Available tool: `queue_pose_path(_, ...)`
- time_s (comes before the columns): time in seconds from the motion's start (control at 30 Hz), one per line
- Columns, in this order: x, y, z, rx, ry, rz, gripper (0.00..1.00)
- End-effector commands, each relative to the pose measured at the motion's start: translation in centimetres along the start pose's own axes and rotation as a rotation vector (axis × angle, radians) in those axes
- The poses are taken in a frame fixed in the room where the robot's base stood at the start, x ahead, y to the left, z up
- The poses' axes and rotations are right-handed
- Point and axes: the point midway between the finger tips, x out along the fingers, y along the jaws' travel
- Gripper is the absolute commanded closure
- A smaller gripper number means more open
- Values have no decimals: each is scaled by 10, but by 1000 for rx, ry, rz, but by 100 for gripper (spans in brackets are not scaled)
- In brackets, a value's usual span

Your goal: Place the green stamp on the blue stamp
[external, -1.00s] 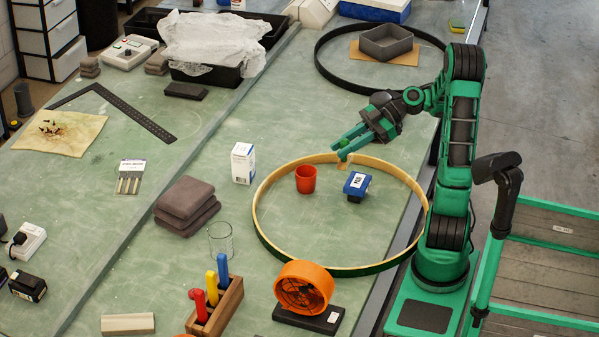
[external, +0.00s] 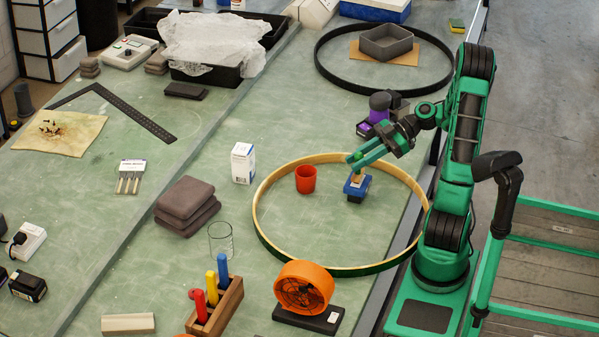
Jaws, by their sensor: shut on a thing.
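The blue stamp (external: 355,193) stands on the bench inside the wooden hoop, with a white label on it. My gripper (external: 356,166) is directly above it, its green fingers shut on the green stamp (external: 358,178). A green knob and a pale wooden part of the green stamp show at the fingertips; the fingers hide the rest. Its lower end is at the top of the blue stamp. I cannot tell whether the two touch or a small gap is left.
The wooden hoop (external: 259,224) surrounds the blue stamp and a red cup (external: 306,180) to its left. A purple and dark object (external: 379,112) stands behind my gripper. An orange fan-like object (external: 304,288) is in front of the hoop. A white box (external: 243,163) stands left of it.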

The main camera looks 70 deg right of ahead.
Motion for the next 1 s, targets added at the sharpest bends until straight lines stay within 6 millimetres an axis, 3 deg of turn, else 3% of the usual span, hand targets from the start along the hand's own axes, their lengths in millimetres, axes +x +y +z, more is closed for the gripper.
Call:
queue_pose_path(0.47, 5, 0, 10, 0, 0, -1, 100)
queue_pose_path(0.5, 5, 0, 10, 0, 0, -1, 71)
queue_pose_path(0.57, 5, 0, 10, 0, 0, 0, 59)
queue_pose_path(1.0, -4, 0, 8, -2, -2, 1, 59)
